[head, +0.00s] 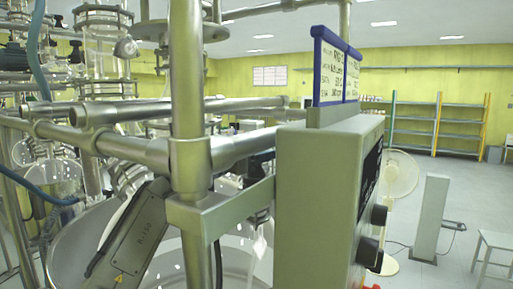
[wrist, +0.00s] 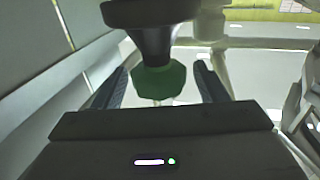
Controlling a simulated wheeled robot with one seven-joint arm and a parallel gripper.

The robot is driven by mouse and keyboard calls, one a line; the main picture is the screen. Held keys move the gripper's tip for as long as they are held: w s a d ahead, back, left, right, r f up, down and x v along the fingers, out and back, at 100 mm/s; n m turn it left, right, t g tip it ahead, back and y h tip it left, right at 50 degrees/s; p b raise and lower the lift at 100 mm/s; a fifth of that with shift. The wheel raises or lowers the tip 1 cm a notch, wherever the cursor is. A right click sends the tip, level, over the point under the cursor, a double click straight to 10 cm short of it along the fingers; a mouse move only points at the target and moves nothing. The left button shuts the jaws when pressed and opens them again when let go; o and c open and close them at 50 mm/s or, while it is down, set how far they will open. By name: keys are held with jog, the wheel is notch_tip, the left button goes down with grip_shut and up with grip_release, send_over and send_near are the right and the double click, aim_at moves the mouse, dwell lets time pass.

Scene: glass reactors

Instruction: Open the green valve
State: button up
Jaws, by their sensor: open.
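The green valve (wrist: 158,80) shows in the wrist view as a faceted green knob below a dark round fitting (wrist: 150,40). My gripper (wrist: 161,70) has its two dark fingers spread, one to the left and one to the right of the green knob. A visible gap lies between the knob and each finger, so the gripper is open and holds nothing. I do not see the green valve or my gripper in the head view.
In the head view, metal frame pipes (head: 189,100) and a grey control box (head: 318,200) with dark knobs stand close in front. A large round vessel (head: 75,245) is behind the pipes. A fan (head: 398,175) stands to the right. Open floor lies at the right.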

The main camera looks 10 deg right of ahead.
jog(key=shift+d, duration=0.1)
jog(key=c, duration=1)
jog(key=n+t+y+b, duration=0.1)
jog(key=b, duration=0.2)
jog(key=shift+f, duration=0.3)
jog(key=n+t+y+b, duration=0.1)
jog(key=t+b, duration=0.1)
jog(key=b, duration=0.1)
jog(key=shift+r+n+y, duration=0.15)
jog(key=shift+n+y, duration=0.15)
jog(key=shift+n, duration=0.1)
jog(key=shift+t+b, duration=0.3)
jog(key=shift+r+y, duration=0.15)
jog(key=shift+y, duration=0.15)
jog(key=o, duration=1)
